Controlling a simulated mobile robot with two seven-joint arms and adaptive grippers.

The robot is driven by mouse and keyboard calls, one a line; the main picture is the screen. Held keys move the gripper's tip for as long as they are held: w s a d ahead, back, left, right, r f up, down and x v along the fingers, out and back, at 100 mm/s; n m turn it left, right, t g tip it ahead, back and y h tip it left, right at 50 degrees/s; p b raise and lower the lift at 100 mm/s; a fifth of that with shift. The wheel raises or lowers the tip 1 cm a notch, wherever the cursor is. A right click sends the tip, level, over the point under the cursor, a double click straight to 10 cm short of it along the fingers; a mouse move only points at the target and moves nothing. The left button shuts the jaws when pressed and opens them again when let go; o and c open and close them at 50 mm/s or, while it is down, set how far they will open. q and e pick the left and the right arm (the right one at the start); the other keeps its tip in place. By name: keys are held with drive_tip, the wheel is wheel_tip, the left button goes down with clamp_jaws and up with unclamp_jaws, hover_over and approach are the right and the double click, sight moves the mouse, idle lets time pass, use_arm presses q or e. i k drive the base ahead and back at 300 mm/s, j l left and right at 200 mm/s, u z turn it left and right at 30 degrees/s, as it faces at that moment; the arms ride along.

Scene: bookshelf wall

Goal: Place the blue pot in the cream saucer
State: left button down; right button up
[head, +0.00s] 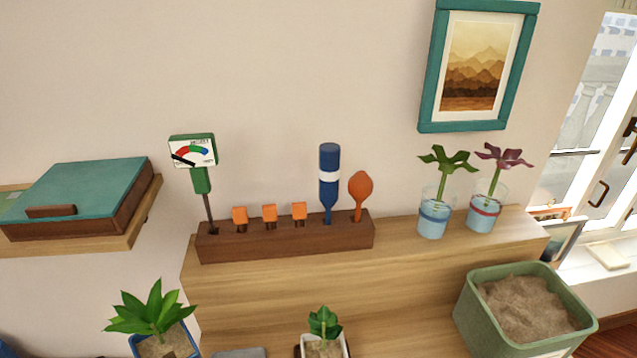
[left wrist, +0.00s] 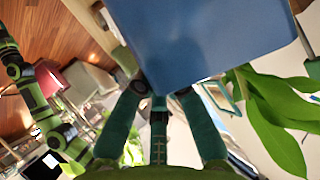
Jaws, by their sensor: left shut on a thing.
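The blue pot (head: 166,347) shows at the bottom left of the head view, with a leafy green plant in it and its lower part cut off by the frame edge. In the left wrist view the blue pot (left wrist: 200,40) fills the top middle, with long leaves to its right. My left gripper (left wrist: 158,92) is shut on the blue pot, its teal fingers against the pot's near edge. The left gripper does not show in the head view. I see no cream saucer in either view. My right gripper is not in view.
A wooden shelf top (head: 420,290) holds a dark tool rack (head: 290,238) and two glass jars with cuttings. A green tub of soil (head: 530,310) stands right. A small white pot (head: 323,347) with a plant is at the bottom middle. A teal-lidded box (head: 85,190) sits left.

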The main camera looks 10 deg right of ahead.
sight(606, 256)
drive_tip(key=k+l, duration=0.2)
drive_tip(key=l, duration=0.15)
drive_tip(key=k+l, duration=0.25)
drive_tip(key=l, duration=0.15)
drive_tip(key=k+l+u, duration=0.1)
drive_tip(key=l, duration=0.75)
drive_tip(key=k+l+u, duration=0.1)
drive_tip(key=l, duration=0.45)
drive_tip(key=k+l, duration=0.1)
drive_tip(key=l, duration=0.4)
drive_tip(key=k+l+u, duration=0.1)
drive_tip(key=l, duration=0.4)
drive_tip(key=i+l+u, duration=0.25)
drive_tip(key=l, duration=1.95)
drive_tip(key=k+l+u, duration=0.3)
drive_tip(key=l, duration=1.9)
drive_tip(key=i+l, duration=0.1)
drive_tip(key=l, duration=1.3)
drive_tip(key=i+l+u, duration=0.1)
drive_tip(key=l, duration=0.6)
